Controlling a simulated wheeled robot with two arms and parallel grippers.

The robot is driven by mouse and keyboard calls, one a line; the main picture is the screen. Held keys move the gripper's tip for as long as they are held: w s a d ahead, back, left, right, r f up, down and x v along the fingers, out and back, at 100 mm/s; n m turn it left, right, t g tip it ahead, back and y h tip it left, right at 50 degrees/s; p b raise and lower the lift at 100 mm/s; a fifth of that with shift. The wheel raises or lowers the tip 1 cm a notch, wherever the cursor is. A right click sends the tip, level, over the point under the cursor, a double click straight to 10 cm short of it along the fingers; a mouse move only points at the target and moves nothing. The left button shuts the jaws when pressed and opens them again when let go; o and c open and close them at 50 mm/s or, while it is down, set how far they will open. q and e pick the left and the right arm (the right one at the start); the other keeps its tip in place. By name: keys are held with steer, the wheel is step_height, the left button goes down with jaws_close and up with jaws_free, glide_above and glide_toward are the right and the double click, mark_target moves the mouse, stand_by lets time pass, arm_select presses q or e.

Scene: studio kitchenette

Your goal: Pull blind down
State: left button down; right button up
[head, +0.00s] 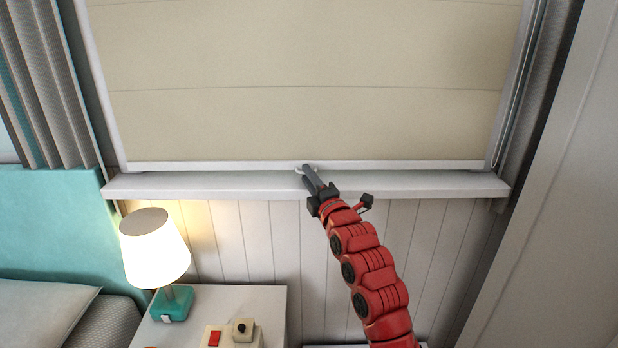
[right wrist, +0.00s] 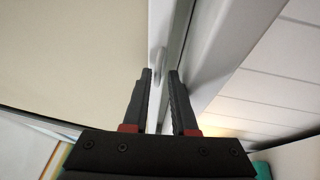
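The cream blind (head: 300,90) hangs over the window, and its white bottom bar (head: 220,166) is just above the window sill (head: 430,184). A small light pull tab (head: 299,170) shows at the middle of the bar, beside my right gripper's tips. My right gripper (head: 307,170) reaches up to the bar from below. In the right wrist view, the fingers (right wrist: 160,76) are apart, with a gap between them. The pull tab (right wrist: 160,62) shows just beyond the tips, and the blind (right wrist: 75,50) fills the left side. My left gripper is out of view.
A lit lamp (head: 154,245) stands on the white nightstand (head: 255,300) at lower left, with small items near it. A bed with a teal headboard (head: 50,220) is at far left. Curtains (head: 55,80) hang left. The panelled wall below the sill is clear around my arm.

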steer(key=shift+f, duration=0.2)
step_height(320, 180, up, 31)
steer(key=p, duration=2.9)
steer(key=shift+r, duration=0.15)
steer(key=shift+w, duration=0.1)
